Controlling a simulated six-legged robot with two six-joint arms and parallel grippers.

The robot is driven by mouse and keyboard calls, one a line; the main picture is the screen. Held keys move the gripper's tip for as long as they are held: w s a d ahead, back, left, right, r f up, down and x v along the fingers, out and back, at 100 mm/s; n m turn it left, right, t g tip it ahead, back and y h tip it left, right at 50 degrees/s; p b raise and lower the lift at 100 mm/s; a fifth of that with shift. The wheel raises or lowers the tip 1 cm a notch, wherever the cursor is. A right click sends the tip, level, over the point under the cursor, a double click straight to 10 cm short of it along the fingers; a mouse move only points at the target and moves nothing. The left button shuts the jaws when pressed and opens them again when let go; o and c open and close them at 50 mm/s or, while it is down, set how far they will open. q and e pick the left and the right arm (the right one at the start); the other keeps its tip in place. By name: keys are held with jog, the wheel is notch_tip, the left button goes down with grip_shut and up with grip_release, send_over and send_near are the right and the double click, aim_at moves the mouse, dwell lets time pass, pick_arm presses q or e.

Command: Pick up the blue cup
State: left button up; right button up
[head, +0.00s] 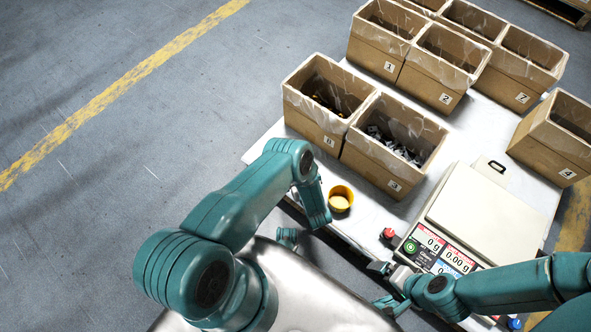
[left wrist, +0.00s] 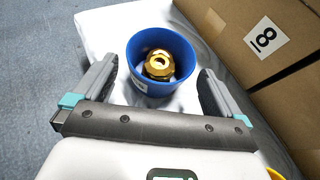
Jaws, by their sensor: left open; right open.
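The blue cup (left wrist: 143,78) shows in the left wrist view, upright on the white table top, with a brass hex fitting (left wrist: 159,65) inside. I cannot make out the blue cup in the head view, where my left arm covers part of the table edge. My left gripper (left wrist: 158,70) is open, with one finger to each side of the cup and a visible gap on both sides. My right gripper (head: 383,286) is open and empty at the table's front edge, near the scale.
A yellow cup (head: 341,199) stands beside my left wrist. A box marked 8 (left wrist: 285,65) is right of the blue cup. A scale (head: 484,218) and red button (head: 388,233) are at right.

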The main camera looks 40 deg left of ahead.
pick_arm(q)
jog(key=b+x, duration=0.2)
jog(key=x, duration=0.3)
jog(key=shift+w+r, duration=0.1)
jog(key=shift+w, duration=0.05)
jog(key=shift+w+a, duration=0.1)
jog(key=shift+a, duration=0.1)
jog(key=shift+r, duration=0.1)
jog(key=c, duration=0.9)
